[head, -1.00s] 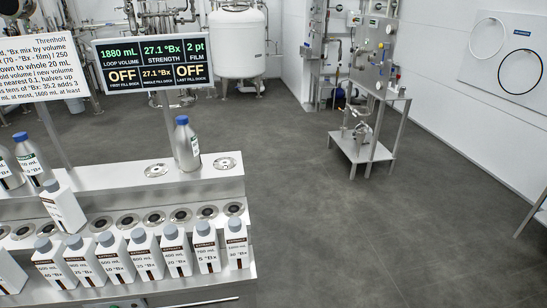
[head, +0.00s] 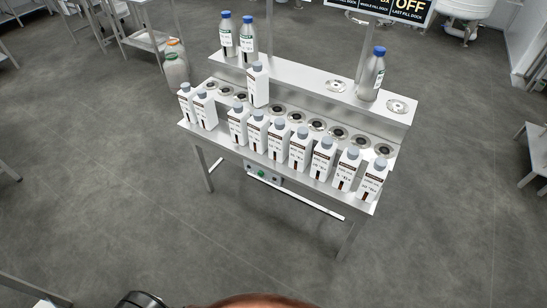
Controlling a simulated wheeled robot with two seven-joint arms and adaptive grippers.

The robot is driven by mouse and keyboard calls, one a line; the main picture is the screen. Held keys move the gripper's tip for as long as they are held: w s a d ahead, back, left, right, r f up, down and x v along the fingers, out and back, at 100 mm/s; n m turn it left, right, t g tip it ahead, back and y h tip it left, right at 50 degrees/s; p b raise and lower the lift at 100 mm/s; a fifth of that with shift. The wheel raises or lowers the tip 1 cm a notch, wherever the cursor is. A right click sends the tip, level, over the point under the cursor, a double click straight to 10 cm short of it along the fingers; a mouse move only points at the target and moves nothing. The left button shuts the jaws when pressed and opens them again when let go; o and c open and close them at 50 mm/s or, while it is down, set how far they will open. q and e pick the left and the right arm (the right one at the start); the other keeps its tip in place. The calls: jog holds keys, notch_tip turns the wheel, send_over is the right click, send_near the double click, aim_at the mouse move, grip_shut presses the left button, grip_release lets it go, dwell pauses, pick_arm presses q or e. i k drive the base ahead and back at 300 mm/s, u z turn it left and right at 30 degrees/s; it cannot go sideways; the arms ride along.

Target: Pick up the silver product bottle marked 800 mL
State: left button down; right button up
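Silver bottles with blue caps stand upright on the raised back shelf (head: 300,84) of a steel bench. Two are close together at its left end, the left bottle (head: 226,36) and its neighbour (head: 249,40). A third silver bottle (head: 372,76) stands alone toward the right end. Their labels are too small to read, so I cannot tell which is marked 800 mL. Neither of my grippers is in view.
Several white cartons (head: 299,148) with grey caps line the bench's front. One white carton (head: 258,86) stands higher, behind the row. Open grey floor (head: 120,190) lies in front of the bench.

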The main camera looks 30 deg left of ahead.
aim_at(375, 66)
jog(key=u, duration=0.3)
jog(key=i, duration=0.65)
jog(key=u, duration=1.75)
jog(key=i, duration=0.9)
jog(key=z, duration=1.75)
